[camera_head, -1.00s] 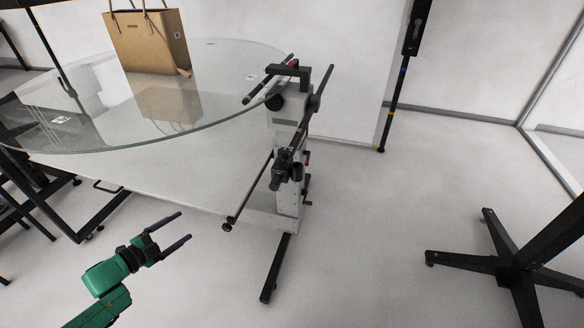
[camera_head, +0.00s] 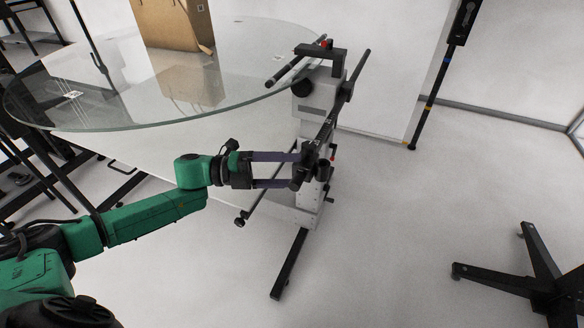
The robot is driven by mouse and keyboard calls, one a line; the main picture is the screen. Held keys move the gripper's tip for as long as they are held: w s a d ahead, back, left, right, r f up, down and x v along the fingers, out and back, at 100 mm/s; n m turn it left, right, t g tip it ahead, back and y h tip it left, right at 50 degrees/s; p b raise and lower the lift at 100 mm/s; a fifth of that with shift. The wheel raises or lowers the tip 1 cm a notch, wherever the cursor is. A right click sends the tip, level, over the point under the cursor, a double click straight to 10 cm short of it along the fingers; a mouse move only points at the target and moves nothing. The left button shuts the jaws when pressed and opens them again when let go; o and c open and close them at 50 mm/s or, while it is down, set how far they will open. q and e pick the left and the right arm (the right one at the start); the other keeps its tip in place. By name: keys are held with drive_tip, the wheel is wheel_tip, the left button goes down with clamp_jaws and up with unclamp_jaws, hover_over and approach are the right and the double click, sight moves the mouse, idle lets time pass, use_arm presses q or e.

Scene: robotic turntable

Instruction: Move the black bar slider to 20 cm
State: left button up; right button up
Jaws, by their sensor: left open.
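The black bar (camera_head: 349,88) slants down toward me along the grey stand beside the glass turntable. It carries small scale marks that are too small to read. The black slider (camera_head: 309,159) is a clamp with knobs near the bar's lower end. My left gripper (camera_head: 297,170) reaches in from the left and is open. Its two dark fingers point right, one above the other, with their tips at the slider's left side. I cannot tell whether they touch it, and part of the slider's left side is hidden. My right gripper is not in view.
The round glass tabletop (camera_head: 120,127) holds a brown paper bag (camera_head: 172,24) and lies above and behind my left arm. The stand's black foot (camera_head: 290,264) runs along the floor. A black star-shaped base (camera_head: 520,282) stands at right, with clear floor between.

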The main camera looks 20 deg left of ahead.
use_arm(q)
drive_tip(key=shift+w+d, duration=0.2)
drive_tip(key=shift+d, duration=0.3)
clamp_jaws()
